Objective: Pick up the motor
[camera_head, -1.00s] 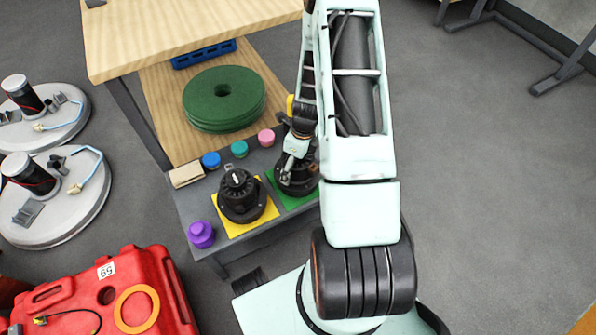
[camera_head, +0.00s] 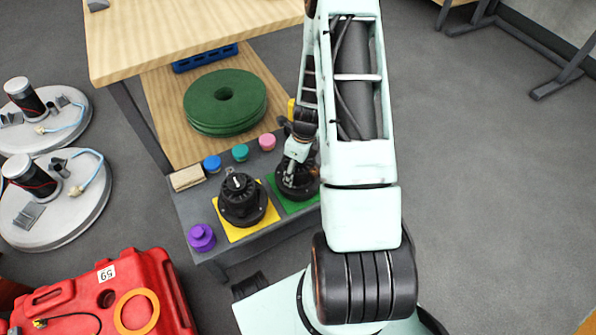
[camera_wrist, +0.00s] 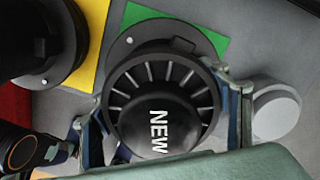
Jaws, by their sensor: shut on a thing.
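A black ribbed motor marked "NEW" (camera_wrist: 158,118) fills the middle of the wrist view. It stands over the green square (camera_wrist: 195,22), and its flange overlaps that square. In the head view this motor (camera_head: 298,186) is partly hidden by my arm. My gripper (camera_wrist: 162,112) reaches down over it, one finger on each side, shut on its body. In the head view my gripper (camera_head: 297,155) is just above the motor. I cannot tell any gap between motor and square. A second black motor (camera_head: 241,200) sits on the yellow square (camera_head: 234,233) to the left.
Blue, teal and pink knobs (camera_head: 240,152) line the back of the grey shelf (camera_head: 185,208). A purple knob (camera_head: 201,238) is at its front left. A tan block (camera_head: 187,178) and green discs (camera_head: 224,98) are nearby. A red tank (camera_head: 140,275) stands at lower left. Floor at right is clear.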

